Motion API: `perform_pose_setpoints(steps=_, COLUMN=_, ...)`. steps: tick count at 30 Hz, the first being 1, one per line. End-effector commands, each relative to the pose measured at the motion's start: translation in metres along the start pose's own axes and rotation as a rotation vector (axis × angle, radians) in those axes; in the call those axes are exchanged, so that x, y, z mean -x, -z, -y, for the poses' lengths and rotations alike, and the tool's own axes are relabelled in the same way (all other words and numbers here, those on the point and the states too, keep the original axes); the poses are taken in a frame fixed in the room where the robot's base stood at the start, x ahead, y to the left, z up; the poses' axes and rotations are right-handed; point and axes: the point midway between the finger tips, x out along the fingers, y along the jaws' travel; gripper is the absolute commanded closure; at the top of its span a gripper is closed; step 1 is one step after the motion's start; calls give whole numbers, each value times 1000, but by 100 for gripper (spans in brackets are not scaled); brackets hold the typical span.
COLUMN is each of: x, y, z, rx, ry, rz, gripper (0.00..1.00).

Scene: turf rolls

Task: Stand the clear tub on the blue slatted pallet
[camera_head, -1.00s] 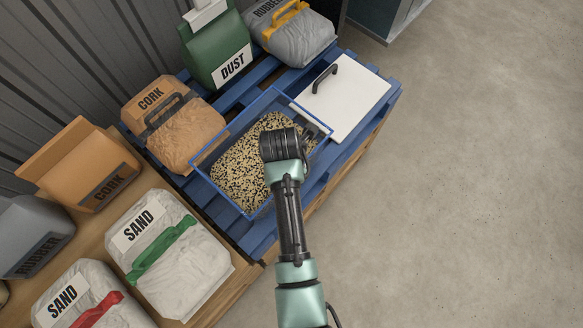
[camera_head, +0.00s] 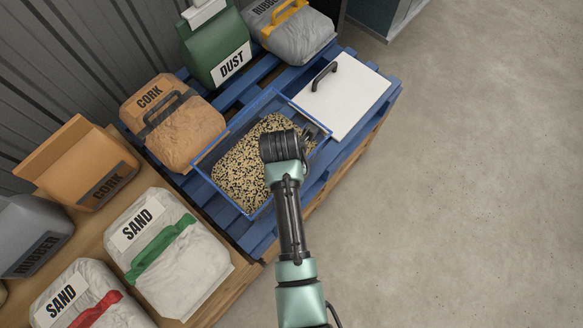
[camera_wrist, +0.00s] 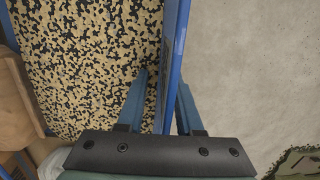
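The clear tub (camera_head: 223,132) has a blue rim and holds tan-and-black speckled granules. It sits over the near middle of the blue slatted pallet (camera_head: 262,232) and looks level, resting on the slats. My gripper (camera_head: 309,133) is at the tub's right side, partly hidden by my wrist. In the wrist view my gripper (camera_wrist: 164,85) straddles the tub's blue-rimmed wall (camera_wrist: 174,60), one finger inside and one outside. A gap shows between the inner finger and the wall, so the fingers look open around it.
A cork bag (camera_head: 172,125), a green dust container (camera_head: 217,50) and a grey rubber bag (camera_head: 292,32) stand behind. Sand bags (camera_head: 155,240) lie at left. The concrete floor at right is clear.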

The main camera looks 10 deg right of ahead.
Motion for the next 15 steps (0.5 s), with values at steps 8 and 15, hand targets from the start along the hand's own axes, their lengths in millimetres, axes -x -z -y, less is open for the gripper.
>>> perform_pose_setpoints(steps=8, x=52, y=-1, z=-1, rx=0, ry=-3, rz=3, gripper=65)
perform_pose_setpoints(steps=15, x=99, y=-1, z=-1, rx=1, ry=-2, rz=2, gripper=65)
